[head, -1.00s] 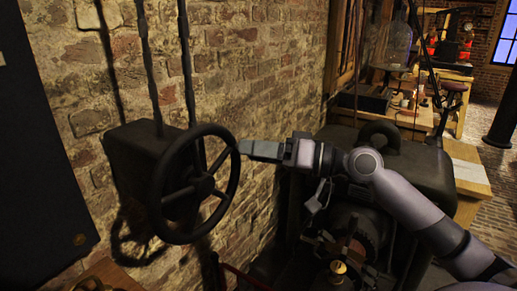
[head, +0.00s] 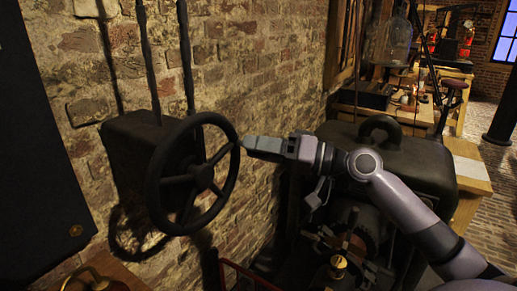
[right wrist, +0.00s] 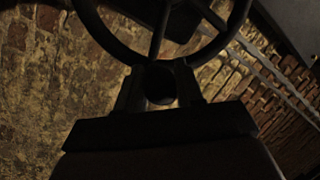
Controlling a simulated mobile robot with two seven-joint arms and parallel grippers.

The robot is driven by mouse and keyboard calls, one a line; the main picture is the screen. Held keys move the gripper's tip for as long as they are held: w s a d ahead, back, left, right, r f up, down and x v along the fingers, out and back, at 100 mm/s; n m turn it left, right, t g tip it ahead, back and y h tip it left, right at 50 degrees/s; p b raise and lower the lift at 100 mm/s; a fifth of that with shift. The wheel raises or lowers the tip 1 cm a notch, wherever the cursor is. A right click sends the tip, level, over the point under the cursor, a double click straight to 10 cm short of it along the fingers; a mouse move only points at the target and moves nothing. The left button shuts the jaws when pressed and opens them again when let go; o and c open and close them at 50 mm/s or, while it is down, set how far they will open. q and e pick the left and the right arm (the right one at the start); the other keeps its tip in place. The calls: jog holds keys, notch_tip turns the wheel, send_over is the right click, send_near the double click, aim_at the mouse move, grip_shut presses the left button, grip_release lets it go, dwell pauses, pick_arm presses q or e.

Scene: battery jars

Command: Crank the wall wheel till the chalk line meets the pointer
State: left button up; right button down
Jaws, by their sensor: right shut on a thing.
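The dark wall wheel (head: 151,190) has a round rim and spokes and stands out from a dark box (head: 135,155) on the brick wall. My right gripper (head: 246,143) comes from the right to the wheel's upper right rim and is shut on it. In the right wrist view, the wheel (right wrist: 105,38) fills the top, and a dark round part of it lies between the fingers of my right gripper (right wrist: 160,88). I cannot make out a chalk line or a pointer. My left gripper is not in view.
Two dark vertical rods (head: 187,60) rise above the box. A dark panel (head: 35,150) stands at the left. A large dark machine (head: 415,165) stands behind my right arm. A red rail (head: 240,278) is low in the middle. Benches and a stool are farther back.

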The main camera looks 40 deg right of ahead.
aim_at(235, 170)
jog(key=f+m+b, duration=0.1)
jog(key=f+m, duration=0.1)
jog(key=f+m+t+b, duration=0.1)
jog(key=f, duration=0.1)
jog(key=shift+w+d+m, duration=0.1)
jog(key=shift+d+m, duration=0.1)
jog(key=shift+m, duration=0.2)
jog(key=f+m, duration=0.1)
jog(key=f+m+t+b, duration=0.1)
jog(key=m, duration=0.1)
jog(key=shift+a+f, duration=0.1)
jog(key=shift+a, duration=0.15)
jog(key=shift+s+a+f+m+t, duration=0.2)
jog(key=shift+f+m+t, duration=0.1)
jog(key=shift+f+m, duration=0.4)
jog(key=shift+r, duration=0.15)
jog(key=c, duration=0.7)
grip_release()
jog(key=shift+r, duration=0.1)
jog(key=shift+c, duration=0.2)
